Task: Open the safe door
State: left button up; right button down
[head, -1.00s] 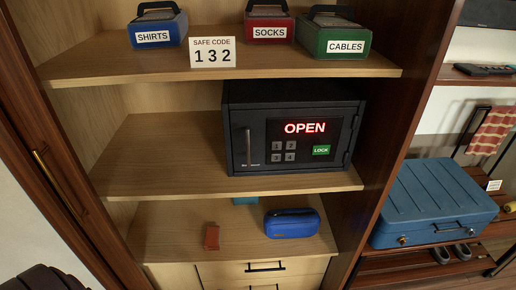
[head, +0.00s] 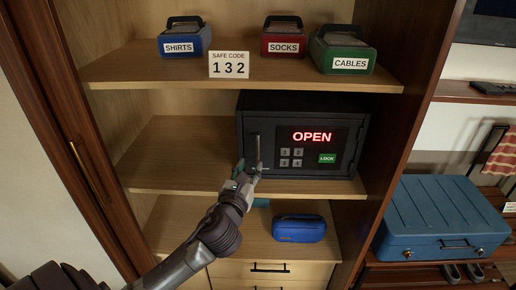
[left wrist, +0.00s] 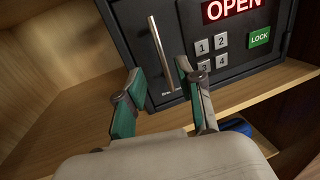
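The dark safe (head: 305,108) stands on the middle shelf with its door shut. Its display (head: 312,136) reads OPEN in red. An upright silver bar handle (head: 257,146) is at the left of the door. It also shows in the left wrist view (left wrist: 159,50). My left gripper (head: 247,170) is at the handle's lower end. In the left wrist view my left gripper (left wrist: 160,68) is open, its green-padded fingers apart, one on each side of the handle's lower part in the picture. I cannot tell whether they touch it. My right gripper is not in view.
The door has number keys (head: 291,157) and a green LOCK key (head: 327,158). A blue pouch (head: 299,228) lies on the shelf below. The code card (head: 229,64) and labelled boxes are above. The middle shelf (head: 180,150) is bare left of the safe. A blue suitcase (head: 440,215) is at right.

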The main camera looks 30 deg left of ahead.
aim_at(258, 151)
pick_arm(q)
jog(key=p+x, duration=0.1)
jog(key=x, duration=0.7)
jog(key=shift+w, duration=0.35)
grip_shut()
